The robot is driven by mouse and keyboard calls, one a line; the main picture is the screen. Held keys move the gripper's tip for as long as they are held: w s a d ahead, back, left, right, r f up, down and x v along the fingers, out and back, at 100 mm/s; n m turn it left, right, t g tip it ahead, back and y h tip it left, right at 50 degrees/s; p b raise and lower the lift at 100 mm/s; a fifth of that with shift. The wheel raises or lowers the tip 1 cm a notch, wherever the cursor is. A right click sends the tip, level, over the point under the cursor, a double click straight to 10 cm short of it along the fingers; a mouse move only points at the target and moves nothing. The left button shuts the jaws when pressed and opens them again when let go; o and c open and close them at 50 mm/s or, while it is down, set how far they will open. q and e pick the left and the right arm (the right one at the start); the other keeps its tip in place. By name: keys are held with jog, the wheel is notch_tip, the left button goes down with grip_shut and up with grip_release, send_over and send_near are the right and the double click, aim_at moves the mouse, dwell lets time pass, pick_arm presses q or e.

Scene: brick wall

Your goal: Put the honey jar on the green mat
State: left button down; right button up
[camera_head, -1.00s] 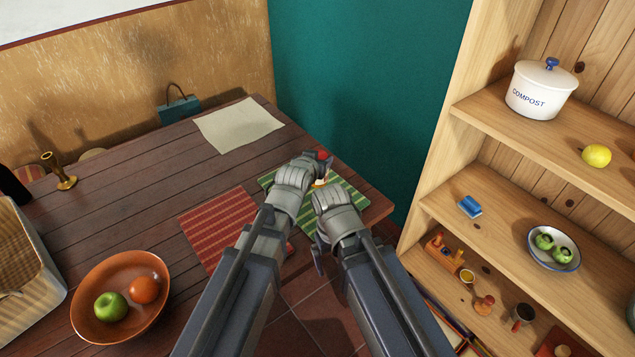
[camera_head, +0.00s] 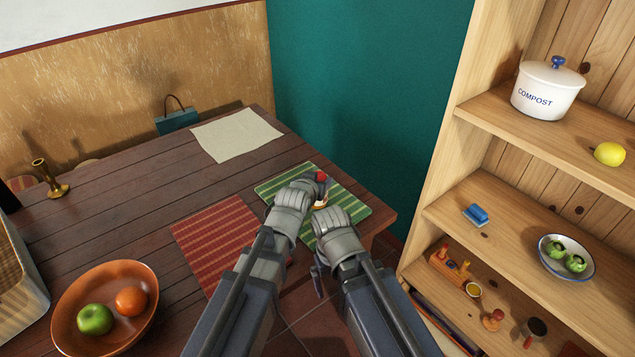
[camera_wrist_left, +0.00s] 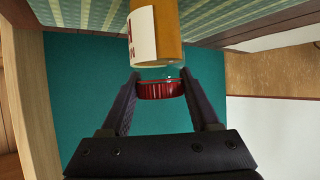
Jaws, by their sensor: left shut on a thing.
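The honey jar (camera_head: 320,201) is amber with a white label and a red lid (camera_head: 321,176). It is at the green striped mat (camera_head: 345,205) on the dark wooden table, partly hidden by my left arm. My left gripper (camera_head: 315,183) is shut on the jar near its lid. In the left wrist view the jar (camera_wrist_left: 168,35) shows between the fingers (camera_wrist_left: 160,80), with the mat (camera_wrist_left: 82,15) beyond its base. I cannot tell whether the base touches the mat. My right gripper (camera_head: 318,274) hangs near the table's front edge, mostly hidden by its arm.
A red striped mat (camera_head: 213,236) lies left of the green one, and a cream mat (camera_head: 236,134) lies behind. A bowl of fruit (camera_head: 67,318) stands front left. A wooden shelf (camera_head: 440,205) with several items rises at the right.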

pick_arm(q)
jog(key=shift+f, duration=0.15)
jog(key=shift+c, duration=0.6)
grip_release()
pick_arm(e)
jog(key=shift+f, duration=0.15)
